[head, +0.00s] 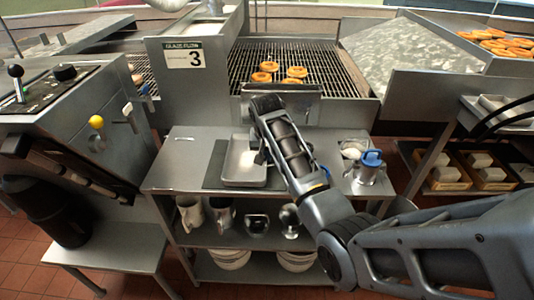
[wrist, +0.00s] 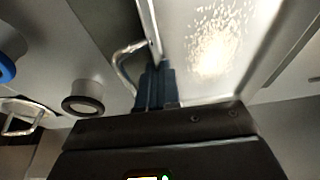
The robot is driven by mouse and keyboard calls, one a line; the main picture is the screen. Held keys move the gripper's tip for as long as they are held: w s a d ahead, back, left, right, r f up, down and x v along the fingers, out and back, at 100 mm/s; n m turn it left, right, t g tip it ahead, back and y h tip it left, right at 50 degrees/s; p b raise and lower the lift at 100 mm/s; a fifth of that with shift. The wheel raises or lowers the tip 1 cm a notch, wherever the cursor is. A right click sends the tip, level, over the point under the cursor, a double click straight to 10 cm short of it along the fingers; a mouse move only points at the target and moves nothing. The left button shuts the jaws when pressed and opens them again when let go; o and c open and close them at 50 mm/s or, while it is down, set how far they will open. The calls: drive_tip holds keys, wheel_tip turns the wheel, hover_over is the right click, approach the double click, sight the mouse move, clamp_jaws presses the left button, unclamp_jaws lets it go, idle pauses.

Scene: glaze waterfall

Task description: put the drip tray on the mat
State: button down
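The drip tray (head: 243,162) is a shallow grey metal tray with pale specks inside. It appears to lie flat over the dark mat (head: 213,166) on the steel cart top, with mat showing to its left. In the wrist view the tray (wrist: 212,48) fills the upper right, with a wire loop handle (wrist: 120,62) on its near side wall. My gripper (wrist: 156,84) is at this wall, its fingers close together over one end of the handle, and looks shut on it. In the head view my arm hides the fingers and the tray's right edge.
A blue-topped canister (head: 370,167) and a small round container (head: 353,150) stand on the cart's right side. Mugs (head: 190,213) and bowls (head: 230,258) are on the shelves below. A wire fryer rack with doughnuts (head: 265,72) is behind. The cart top's left side is clear.

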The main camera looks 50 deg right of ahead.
drive_tip(key=shift+f, duration=0.1)
drive_tip(key=c, duration=1.3)
unclamp_jaws()
drive_tip(key=shift+c, duration=0.2)
drive_tip(key=v, duration=1.2)
